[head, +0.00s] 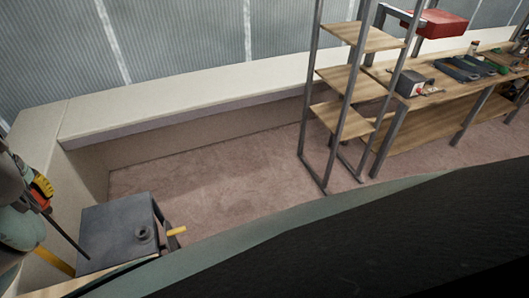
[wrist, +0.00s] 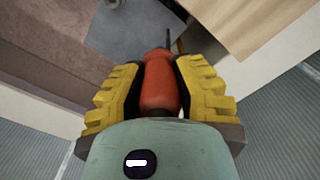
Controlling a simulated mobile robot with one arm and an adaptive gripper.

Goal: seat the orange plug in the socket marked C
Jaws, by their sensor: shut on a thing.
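My gripper (wrist: 162,85) has yellow ridged fingers and is shut on an orange-handled tool (wrist: 158,80) with a thin dark shaft, which looks like a screwdriver. In the head view my gripper (head: 40,190) is at the left edge, with the dark shaft (head: 67,238) slanting down to the right towards the grey box. No orange plug is clearly recognisable. No socket marked C can be made out. The grey box (head: 105,225) at the lower left has a dark round fitting (head: 143,234) on top and a yellow handle (head: 176,231) on its right side.
A pale bench (head: 190,112) runs along the corrugated wall. A wooden shelf rack (head: 345,80) and a workbench (head: 440,110) with a red box (head: 435,22) and several tools stand at the right. The carpeted floor (head: 220,180) between is clear.

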